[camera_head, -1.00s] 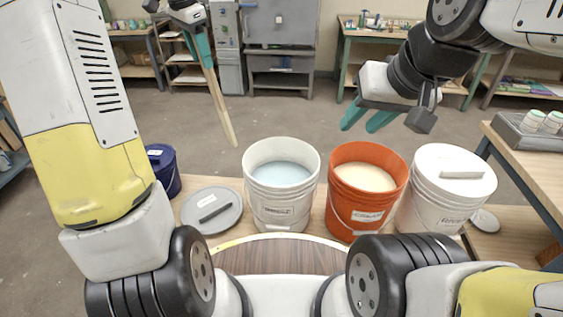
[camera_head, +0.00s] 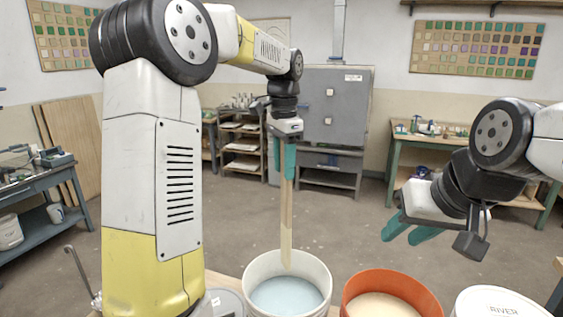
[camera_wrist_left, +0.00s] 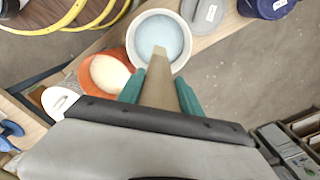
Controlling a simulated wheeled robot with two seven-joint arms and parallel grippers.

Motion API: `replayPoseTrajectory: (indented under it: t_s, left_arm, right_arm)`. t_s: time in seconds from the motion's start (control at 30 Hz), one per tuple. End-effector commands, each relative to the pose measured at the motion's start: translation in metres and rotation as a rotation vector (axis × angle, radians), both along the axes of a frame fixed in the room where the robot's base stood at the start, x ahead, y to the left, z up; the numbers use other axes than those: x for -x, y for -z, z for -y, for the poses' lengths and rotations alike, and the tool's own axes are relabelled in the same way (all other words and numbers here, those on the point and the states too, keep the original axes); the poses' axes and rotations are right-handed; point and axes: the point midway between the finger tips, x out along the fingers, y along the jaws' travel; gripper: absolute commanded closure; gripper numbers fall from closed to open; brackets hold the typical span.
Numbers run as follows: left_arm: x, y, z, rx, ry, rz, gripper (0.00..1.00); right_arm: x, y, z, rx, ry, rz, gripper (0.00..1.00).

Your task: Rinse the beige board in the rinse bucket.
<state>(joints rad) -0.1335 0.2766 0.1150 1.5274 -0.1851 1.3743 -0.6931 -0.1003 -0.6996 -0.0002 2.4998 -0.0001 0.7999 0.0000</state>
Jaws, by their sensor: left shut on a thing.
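My left gripper (camera_head: 285,155) is shut on the long, narrow beige board (camera_head: 286,215), which hangs nearly upright below its teal fingers. The board's lower end shows against the inner back wall of the white rinse bucket (camera_head: 258,268), which holds pale blue liquid (camera_head: 287,295). In the left wrist view the board (camera_wrist_left: 158,85) points at the bucket (camera_wrist_left: 178,20), its tip overlapping the liquid. The tip looks above the liquid; whether it is below the rim I cannot tell. My right gripper (camera_head: 402,236) is empty and open, off to the right.
An orange bucket (camera_head: 425,295) with cream liquid stands right of the rinse bucket, and a white lidded bucket (camera_head: 500,303) beyond it. A grey lid (camera_wrist_left: 205,12) lies beside the rinse bucket. A dark blue bucket (camera_wrist_left: 268,8) stands past it.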

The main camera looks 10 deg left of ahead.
Motion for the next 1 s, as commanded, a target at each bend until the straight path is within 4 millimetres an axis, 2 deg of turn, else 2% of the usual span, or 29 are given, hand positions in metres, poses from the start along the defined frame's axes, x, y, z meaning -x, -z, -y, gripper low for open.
replayPoseTrajectory:
  t_s: [0.27,1.0]
  left_arm:
    - [0.002,0.013,0.002,-0.004,0.002,-0.005,1.0]
    - [0.002,0.087,0.002,-0.003,0.002,-0.006,1.0]
  right_arm:
    - [0.0,0.0,0.0,0.0,0.0,0.0,0.64]
    - [0.0,0.0,0.0,0.0,0.0,0.0,0.64]
